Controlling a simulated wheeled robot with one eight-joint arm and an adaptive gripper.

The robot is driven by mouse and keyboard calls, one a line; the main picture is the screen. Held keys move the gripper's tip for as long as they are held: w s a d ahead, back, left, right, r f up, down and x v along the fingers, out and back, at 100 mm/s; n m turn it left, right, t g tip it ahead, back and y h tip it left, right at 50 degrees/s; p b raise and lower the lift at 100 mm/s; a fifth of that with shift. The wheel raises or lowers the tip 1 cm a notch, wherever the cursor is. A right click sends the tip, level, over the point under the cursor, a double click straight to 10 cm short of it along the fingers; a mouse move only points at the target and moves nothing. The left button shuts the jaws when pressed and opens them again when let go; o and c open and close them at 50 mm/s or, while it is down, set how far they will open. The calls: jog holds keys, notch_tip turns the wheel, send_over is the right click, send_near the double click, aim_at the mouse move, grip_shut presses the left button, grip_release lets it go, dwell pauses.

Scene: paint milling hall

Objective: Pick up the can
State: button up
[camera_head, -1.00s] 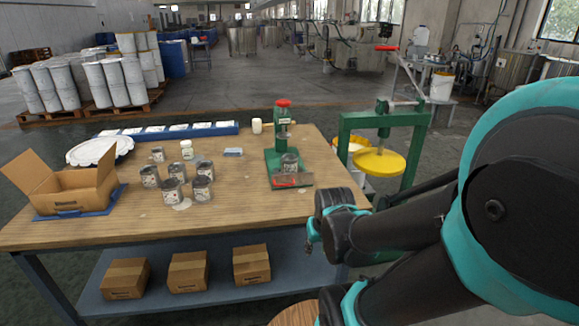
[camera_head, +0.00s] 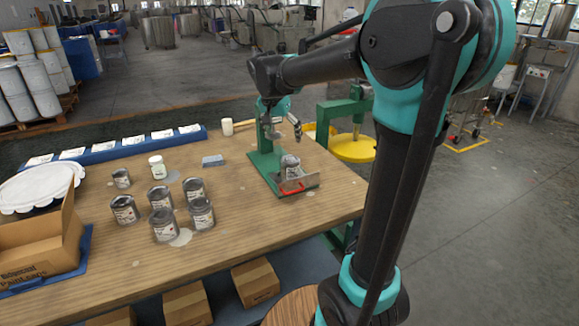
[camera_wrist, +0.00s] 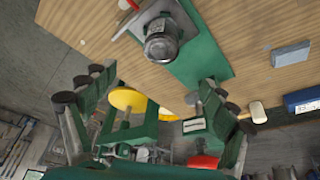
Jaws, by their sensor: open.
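A grey metal can (camera_head: 290,167) with a pale label stands on the green press stand (camera_head: 262,173) near the table's right end, behind a red handle. It also shows in the wrist view (camera_wrist: 162,40), lid towards the camera, beyond my fingertips. My gripper (camera_head: 281,125) is open and empty, above and behind this can, overlapping the press column. In the wrist view my gripper (camera_wrist: 156,80) has its fingers wide apart, with the can clear of them. Several similar cans stand in a group on the table, one of them at the front (camera_head: 201,213).
The wooden table (camera_head: 250,235) also holds a white jar (camera_head: 157,167), a grey-blue block (camera_head: 213,161), a cardboard box (camera_head: 40,240) and a blue rack (camera_head: 105,151). A yellow disc (camera_head: 352,148) on a green frame stands beyond the right edge. The table's front right is clear.

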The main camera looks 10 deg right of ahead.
send_near(289, 160)
jog(key=x, duration=0.6)
jog(key=shift+w+d+f, duration=0.15)
jog(key=shift+w+f, duration=0.05)
jog(key=shift+w, duration=0.2)
jog(key=shift+s+x, duration=0.2)
jog(key=shift+x, duration=1.3)
jog(key=shift+s+x, duration=0.15)
jog(key=shift+x, duration=1.35)
jog(key=shift+f, duration=0.1)
jog(key=c, duration=1.7)
